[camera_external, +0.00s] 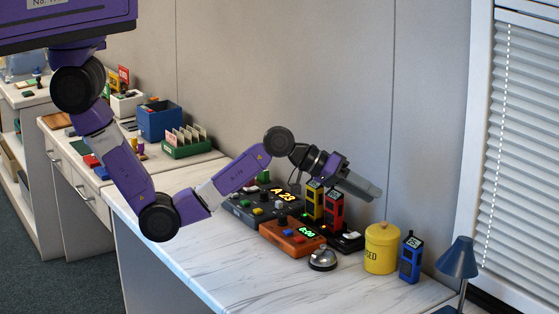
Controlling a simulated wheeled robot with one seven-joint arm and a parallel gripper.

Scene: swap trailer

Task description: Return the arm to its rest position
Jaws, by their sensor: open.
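My purple arm reaches in from the upper left, bends low over the marble-look counter (180,259) and rises again toward the wall. My gripper (371,190) is open at its far end, with grey fingers pointing right and down. It hangs above and behind a black charging base (350,243). A yellow handheld radio (313,200) and a red handheld radio (333,209) stand upright there, just left of and below the gripper. Nothing shows between the fingers, though the gap is hard to see. The small view does not show whether the gripper touches either radio.
A grey console (250,208), an orange console (291,238) and a silver bell (322,258) lie below my forearm. A yellow canister (381,250), a blue radio (410,259) and a blue lamp (458,259) stand right. The counter's front is clear. A wall rises behind.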

